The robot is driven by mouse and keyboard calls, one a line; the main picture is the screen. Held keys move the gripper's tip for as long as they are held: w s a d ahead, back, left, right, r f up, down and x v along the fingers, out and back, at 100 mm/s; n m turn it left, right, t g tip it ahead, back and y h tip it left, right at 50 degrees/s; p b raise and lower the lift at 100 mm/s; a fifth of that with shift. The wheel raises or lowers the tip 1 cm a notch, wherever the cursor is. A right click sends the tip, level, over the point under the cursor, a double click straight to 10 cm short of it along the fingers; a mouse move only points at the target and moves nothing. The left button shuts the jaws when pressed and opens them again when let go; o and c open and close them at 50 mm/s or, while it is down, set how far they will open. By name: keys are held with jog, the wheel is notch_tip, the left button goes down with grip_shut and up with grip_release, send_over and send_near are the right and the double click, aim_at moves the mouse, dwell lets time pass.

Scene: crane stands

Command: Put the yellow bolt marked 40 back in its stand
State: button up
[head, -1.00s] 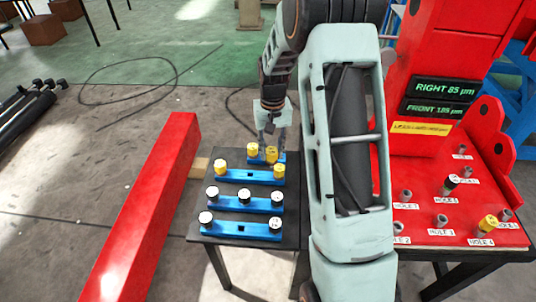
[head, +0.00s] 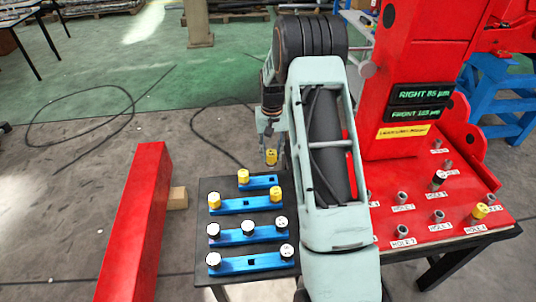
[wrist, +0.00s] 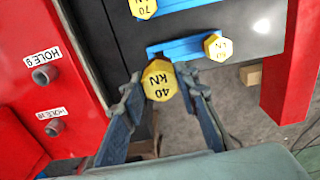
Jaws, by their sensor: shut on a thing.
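The yellow bolt marked 40 kN (head: 271,157) is held between the fingers of my gripper (head: 270,146). In the wrist view the bolt's head (wrist: 159,80) faces the camera between the two fingertips (wrist: 160,92). The short blue stand (head: 262,181), also in the wrist view (wrist: 188,45), carries one yellow bolt (head: 243,176) at its left end in the head view. The held bolt shows apart from the stand, above or behind its right end. In the wrist view its head overlaps the stand's end; the lower part of the bolt is hidden.
Longer blue stands with yellow (head: 214,201) and white-topped bolts (head: 248,227) fill the dark table (head: 207,187) nearer me. A red beam (head: 135,220) lies left. The red machine base (head: 420,215), right, has labelled holes, a yellow bolt (head: 480,211) and a black-and-white bolt (head: 439,178).

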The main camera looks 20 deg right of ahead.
jog(key=shift+w+d+f, duration=0.1)
jog(key=shift+w+d, duration=0.15)
jog(key=shift+w, duration=0.05)
jog(key=shift+f, duration=0.15)
dwell(0.3)
jog(key=shift+f+b, duration=2.1)
jog(key=shift+f, duration=0.65)
jog(key=shift+f+b, duration=1.25)
jog(key=shift+f, duration=0.45)
jog(key=o, duration=1.3)
jog(key=shift+o, duration=0.2)
jog(key=shift+r, duration=0.15)
